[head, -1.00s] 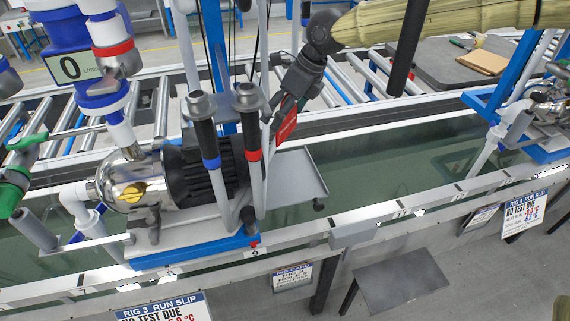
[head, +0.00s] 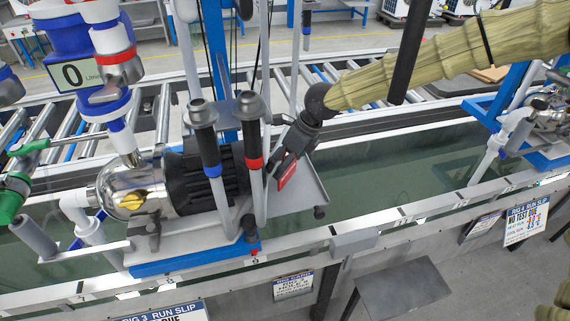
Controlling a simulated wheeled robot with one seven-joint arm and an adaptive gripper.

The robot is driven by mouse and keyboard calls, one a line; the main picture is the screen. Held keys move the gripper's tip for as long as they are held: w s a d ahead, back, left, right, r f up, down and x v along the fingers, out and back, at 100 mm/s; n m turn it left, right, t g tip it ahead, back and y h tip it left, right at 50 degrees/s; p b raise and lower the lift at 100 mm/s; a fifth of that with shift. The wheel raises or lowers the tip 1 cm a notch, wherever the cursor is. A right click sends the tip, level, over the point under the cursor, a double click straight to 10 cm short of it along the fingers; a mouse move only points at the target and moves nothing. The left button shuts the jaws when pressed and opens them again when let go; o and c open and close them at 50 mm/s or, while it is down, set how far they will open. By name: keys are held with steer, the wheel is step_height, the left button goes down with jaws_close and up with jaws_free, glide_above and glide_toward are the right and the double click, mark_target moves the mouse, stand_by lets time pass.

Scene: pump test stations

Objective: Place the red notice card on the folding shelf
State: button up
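The red notice card (head: 288,175) is held at the tip of my gripper (head: 284,166). It is tilted and shows as a narrow red strip. My gripper looks shut on it, though the fingers are small and partly dark. Card and gripper appear over the grey tray plate (head: 311,194) to the right of the black pump motor; I cannot tell whether they touch it. A flat grey panel (head: 403,287), probably the folding shelf, sticks out level below the front rail at lower right, empty on top.
Two upright hoses with blue and red bands (head: 254,145) stand close to the left of my gripper. A small grey box (head: 354,242) sits on the front rail. Run slips (head: 525,222) hang along the front. The green trough (head: 400,170) lies open to the right.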

steer(key=shift+f, duration=0.55)
steer(key=o, duration=0.9)
steer(key=shift+f, duration=0.1)
steer(key=shift+o, duration=0.2)
steer(key=v, duration=1.2)
